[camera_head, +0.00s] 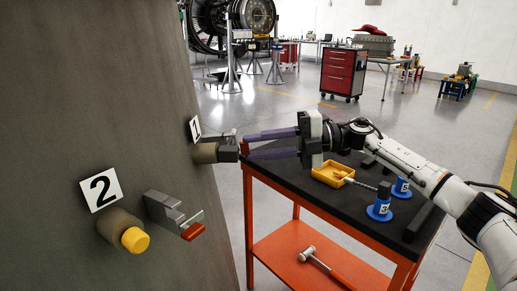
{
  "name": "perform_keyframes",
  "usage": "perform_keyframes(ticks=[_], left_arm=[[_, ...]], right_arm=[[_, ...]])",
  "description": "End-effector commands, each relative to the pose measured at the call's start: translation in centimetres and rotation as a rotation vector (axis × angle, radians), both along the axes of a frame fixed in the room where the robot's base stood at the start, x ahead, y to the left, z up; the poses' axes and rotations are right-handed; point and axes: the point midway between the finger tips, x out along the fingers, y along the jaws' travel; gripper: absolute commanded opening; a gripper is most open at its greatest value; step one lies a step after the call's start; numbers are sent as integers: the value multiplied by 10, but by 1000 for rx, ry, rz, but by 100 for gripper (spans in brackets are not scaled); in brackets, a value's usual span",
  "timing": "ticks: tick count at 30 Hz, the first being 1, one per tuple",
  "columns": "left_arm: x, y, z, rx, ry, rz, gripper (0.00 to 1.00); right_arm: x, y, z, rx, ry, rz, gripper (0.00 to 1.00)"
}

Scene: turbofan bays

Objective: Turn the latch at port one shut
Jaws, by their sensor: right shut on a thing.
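The panel (100,60) fills the left side. Near its right edge, port one's label (195,129) is seen almost edge-on, above a brown round port (205,153). The grey latch (228,149) at port one sticks out beside that port, partly covered by fingers. My right gripper (246,144) reaches in from the right, its long purple fingers shut on this latch. How far the latch is turned cannot be told. Closer in is port two (118,225) with a "2" label, a yellow plug (135,240) and a grey latch with a red tip (192,231). My left gripper is not in view.
A black-topped orange cart (300,188) stands below my right arm. It carries a yellow tray (333,175) and blue-based parts (380,208); a hammer (318,262) lies on its lower shelf. A turbofan (232,20) and a red tool cabinet (342,73) stand farther back.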

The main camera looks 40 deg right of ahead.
Motion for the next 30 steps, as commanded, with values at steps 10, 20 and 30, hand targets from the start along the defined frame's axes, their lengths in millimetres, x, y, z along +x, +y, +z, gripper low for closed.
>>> perform_keyframes(ticks=[10,20,30], left_arm=[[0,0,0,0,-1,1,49],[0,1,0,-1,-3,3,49],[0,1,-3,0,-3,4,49]], right_arm=[[0,0,0,-11,-11,4,3],[0,0,0,-10,-10,3,44],[-6,-10,-1,-10,-8,-3,44]])
